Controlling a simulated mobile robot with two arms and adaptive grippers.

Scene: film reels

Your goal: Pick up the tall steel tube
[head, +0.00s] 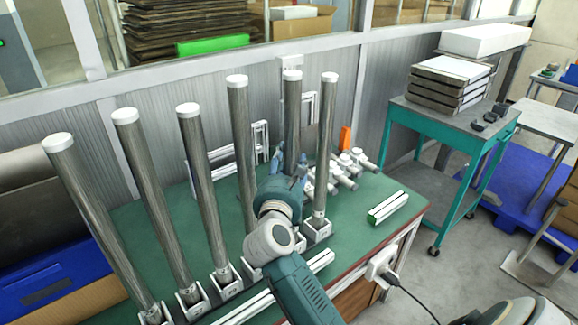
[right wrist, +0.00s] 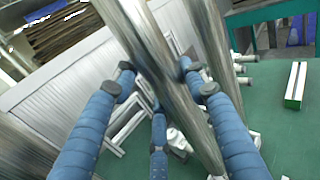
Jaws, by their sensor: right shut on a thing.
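The tall steel tube (head: 291,108), with a white cap, is second from the right in a row of similar capped tubes on the green table. It looks upright. My right gripper (head: 288,172) is shut on it at about mid-height. In the right wrist view the shiny tube (right wrist: 155,62) runs between the blue fingers. The gripper and forearm hide the tube's lower part and its foot in the head view, so I cannot tell whether it is clear of its holder. My left gripper is not in view.
Another steel tube (head: 326,140) stands close on the right, and one (head: 241,140) on the left. Small white fittings (head: 348,170) lie behind, and a white bar (head: 388,207) lies on the green table (head: 375,235) at right. A teal trolley (head: 455,120) stands beyond.

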